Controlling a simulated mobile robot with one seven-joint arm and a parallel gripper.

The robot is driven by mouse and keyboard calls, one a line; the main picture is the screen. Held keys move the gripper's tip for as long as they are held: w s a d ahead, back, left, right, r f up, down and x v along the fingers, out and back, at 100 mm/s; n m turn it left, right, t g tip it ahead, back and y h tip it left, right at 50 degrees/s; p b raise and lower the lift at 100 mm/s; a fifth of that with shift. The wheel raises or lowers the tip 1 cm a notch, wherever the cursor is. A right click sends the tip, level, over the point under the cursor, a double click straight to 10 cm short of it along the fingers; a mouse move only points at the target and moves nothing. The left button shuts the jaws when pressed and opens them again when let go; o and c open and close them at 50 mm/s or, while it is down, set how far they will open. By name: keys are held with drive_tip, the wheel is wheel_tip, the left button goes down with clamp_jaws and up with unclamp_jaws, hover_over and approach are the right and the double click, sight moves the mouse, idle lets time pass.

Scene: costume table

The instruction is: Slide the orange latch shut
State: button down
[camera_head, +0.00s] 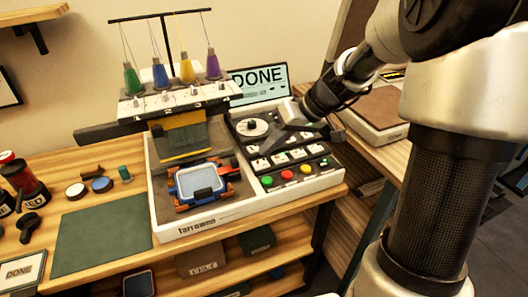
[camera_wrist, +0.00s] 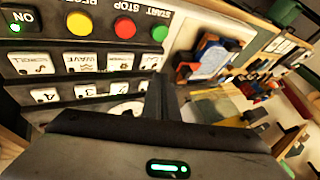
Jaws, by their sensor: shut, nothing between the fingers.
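A blue frame (camera_head: 172,186) around a pale panel sits in the tray of the embroidery machine, with orange pieces at its edges. A red-orange piece (camera_head: 229,171) sticks out at its right side and looks like the latch; its exact position is too small to tell. The blue frame also shows, rotated, in the wrist view (camera_wrist: 207,52). My gripper (camera_head: 267,148) is shut and empty, above the button panel to the right of the frame and apart from it. Its shut fingers show in the wrist view (camera_wrist: 160,92).
The button panel (camera_head: 293,186) carries a dial, white keys and red, yellow and green buttons. The needle head with thread cones (camera_head: 178,105) overhangs behind the frame. A screen (camera_head: 259,82) reads DONE. A green mat (camera_head: 102,238) and spools lie left. The space above the frame's front is clear.

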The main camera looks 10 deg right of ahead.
drive_tip(key=p+v, duration=0.1)
drive_tip(key=v, duration=0.6)
drive_tip(key=shift+r, duration=0.4)
drive_tip(key=shift+s+a, duration=0.1)
drive_tip(key=shift+s, duration=0.05)
